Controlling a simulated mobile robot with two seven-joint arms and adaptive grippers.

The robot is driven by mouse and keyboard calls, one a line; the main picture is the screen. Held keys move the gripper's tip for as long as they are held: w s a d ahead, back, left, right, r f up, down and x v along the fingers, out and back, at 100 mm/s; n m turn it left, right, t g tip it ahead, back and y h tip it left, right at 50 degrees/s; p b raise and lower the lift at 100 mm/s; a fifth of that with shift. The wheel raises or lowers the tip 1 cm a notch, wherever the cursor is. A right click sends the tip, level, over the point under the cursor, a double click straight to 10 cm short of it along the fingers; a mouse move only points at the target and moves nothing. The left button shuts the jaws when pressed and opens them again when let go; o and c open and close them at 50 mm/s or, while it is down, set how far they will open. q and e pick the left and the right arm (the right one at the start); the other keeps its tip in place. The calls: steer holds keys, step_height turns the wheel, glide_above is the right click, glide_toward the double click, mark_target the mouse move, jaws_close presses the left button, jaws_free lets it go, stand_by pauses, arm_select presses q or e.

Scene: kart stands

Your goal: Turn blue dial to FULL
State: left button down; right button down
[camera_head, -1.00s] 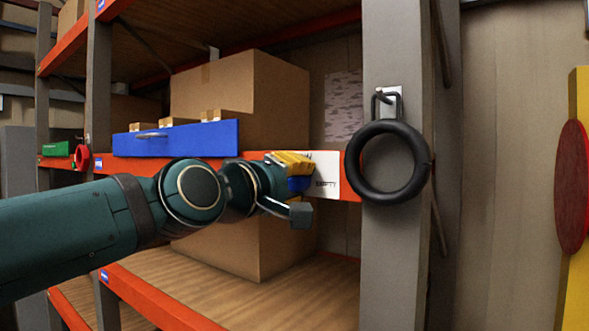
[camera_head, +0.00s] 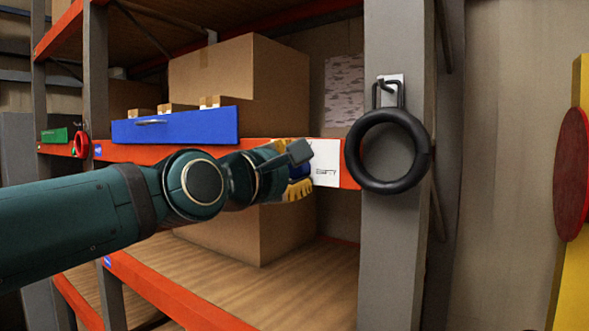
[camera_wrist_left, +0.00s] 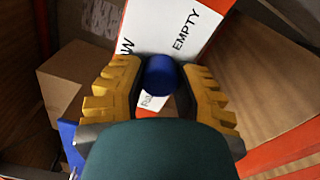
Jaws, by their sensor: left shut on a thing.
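The blue dial (camera_wrist_left: 160,76) sits in front of a white label plate (camera_wrist_left: 170,27) on the orange shelf beam. In the left wrist view the plate shows "EMPTY" and parts of other words; no FULL mark can be read. My left gripper (camera_wrist_left: 160,88) has its yellow ribbed fingers on both sides of the dial, shut on it. Where the dial points cannot be seen. My right gripper is not in view.
A black ring (camera_head: 388,192) hangs from a hook on the grey post (camera_head: 385,255) right of the plate. A blue drawer (camera_head: 175,131) and cardboard boxes (camera_head: 235,78) are on the shelf to the left. A red disc (camera_head: 571,175) is at the far right.

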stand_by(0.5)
arm_select(q)
steer(key=c, duration=0.6)
jaws_free()
steer(key=shift+d, duration=0.1)
steer(key=v, duration=1.2)
steer(key=shift+w, duration=0.1)
